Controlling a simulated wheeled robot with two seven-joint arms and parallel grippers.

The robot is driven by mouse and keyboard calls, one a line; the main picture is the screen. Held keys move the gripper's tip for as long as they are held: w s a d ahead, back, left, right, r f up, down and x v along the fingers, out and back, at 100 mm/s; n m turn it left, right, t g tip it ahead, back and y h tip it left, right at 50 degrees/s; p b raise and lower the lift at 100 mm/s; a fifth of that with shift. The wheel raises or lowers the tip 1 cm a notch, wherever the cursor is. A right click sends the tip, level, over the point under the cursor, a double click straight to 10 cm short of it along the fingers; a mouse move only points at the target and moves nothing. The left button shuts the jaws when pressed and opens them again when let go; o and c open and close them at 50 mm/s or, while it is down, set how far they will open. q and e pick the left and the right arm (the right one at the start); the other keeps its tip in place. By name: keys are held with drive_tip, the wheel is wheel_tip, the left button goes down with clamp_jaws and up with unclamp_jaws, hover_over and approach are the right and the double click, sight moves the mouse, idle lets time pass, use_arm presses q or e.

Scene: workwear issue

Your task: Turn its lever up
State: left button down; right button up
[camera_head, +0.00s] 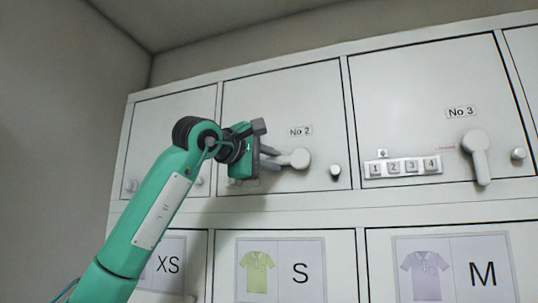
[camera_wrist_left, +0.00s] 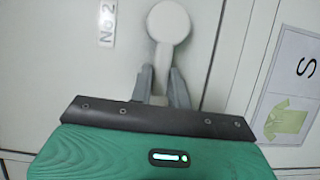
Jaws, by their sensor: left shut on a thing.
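The No 2 locker door (camera_head: 270,105) is closed and has a pale grey lever (camera_head: 300,158) low on its front. The lever's round hub is at the right and its handle points left, roughly level. My left gripper (camera_head: 272,158) reaches it from the left and is shut on the handle. In the left wrist view, the lever (camera_wrist_left: 169,24) runs from its hub down between the two grey fingers of the left gripper (camera_wrist_left: 162,82). My right gripper is not in view.
A small knob (camera_head: 335,171) sits right of the lever. The No 3 door (camera_head: 430,85) has a lever (camera_head: 478,155) hanging down and a numbered button strip (camera_head: 403,167). Below are panels with shirt pictures marked XS, S (camera_head: 280,270) and M. A grey wall stands at left.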

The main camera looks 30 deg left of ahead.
use_arm(q)
drive_tip(key=shift+r, duration=0.1)
drive_tip(key=c, duration=1.5)
unclamp_jaws()
drive_tip(key=shift+o, duration=0.9)
drive_tip(key=shift+w, duration=0.35)
drive_tip(key=s+a+b, duration=0.2)
drive_tip(key=s+b, duration=0.3)
drive_tip(key=s, duration=0.8)
drive_tip(key=shift+s+b, duration=0.3)
drive_tip(key=shift+b, duration=0.05)
drive_tip(key=shift+a+f, duration=0.1)
drive_tip(key=shift+f, duration=0.1)
